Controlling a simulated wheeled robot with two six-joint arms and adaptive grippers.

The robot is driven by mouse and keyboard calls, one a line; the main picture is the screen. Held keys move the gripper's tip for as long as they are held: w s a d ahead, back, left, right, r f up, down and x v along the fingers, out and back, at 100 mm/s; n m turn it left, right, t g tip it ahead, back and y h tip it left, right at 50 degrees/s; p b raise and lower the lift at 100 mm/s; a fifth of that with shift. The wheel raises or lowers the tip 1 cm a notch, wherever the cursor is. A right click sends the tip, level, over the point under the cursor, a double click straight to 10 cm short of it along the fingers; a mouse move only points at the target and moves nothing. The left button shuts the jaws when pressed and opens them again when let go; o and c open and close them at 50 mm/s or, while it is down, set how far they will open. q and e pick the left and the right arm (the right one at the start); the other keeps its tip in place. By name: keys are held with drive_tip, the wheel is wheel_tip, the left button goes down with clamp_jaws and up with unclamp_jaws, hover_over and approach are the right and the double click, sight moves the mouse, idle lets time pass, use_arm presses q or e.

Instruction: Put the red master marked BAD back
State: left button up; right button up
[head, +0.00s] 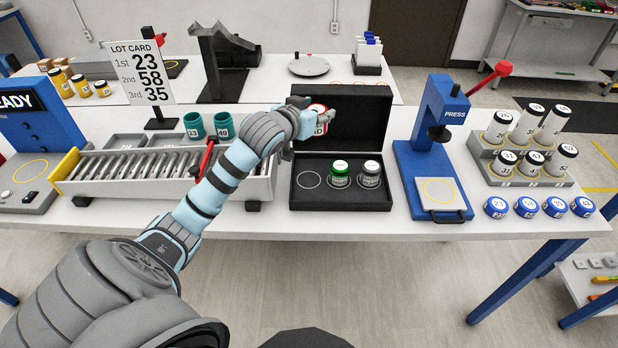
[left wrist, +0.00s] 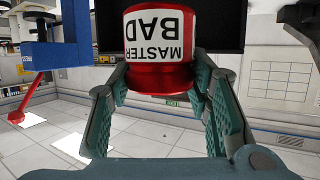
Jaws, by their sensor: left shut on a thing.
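The red master (left wrist: 160,50), with a white label reading MASTER BAD, is held between the two fingers of my left gripper (left wrist: 165,85) and shows upside down in the left wrist view. In the head view the red master (head: 320,122) is partly hidden behind my left gripper (head: 300,125), in front of the open lid of the black case. The black case (head: 343,202) lies open on the table. Its left round spot (head: 309,180) is empty. My right gripper is not in view.
A blue press (head: 437,140) stands right of the case. A roller conveyor (head: 150,175) with a red lever is to the left, under my left arm. Two teal cups (head: 208,126) and a lot card (head: 140,72) stand behind it. Several blue-lidded jars (head: 540,207) are at the right.

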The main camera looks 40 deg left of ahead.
use_arm(q)
drive_tip(key=shift+w+a+r+n+y, duration=0.15)
drive_tip(key=shift+a+n+y, duration=0.3)
drive_tip(key=shift+a, duration=0.8)
wheel_tip(320, 180, down, 19)
drive_tip(key=b, duration=0.2)
drive_tip(key=shift+d+b, duration=0.1)
drive_tip(key=shift+b, duration=0.25)
drive_tip(key=o, duration=1.2)
drive_tip(key=shift+o, duration=0.2)
drive_tip(key=p+v, duration=0.2)
drive_tip(key=v, duration=1)
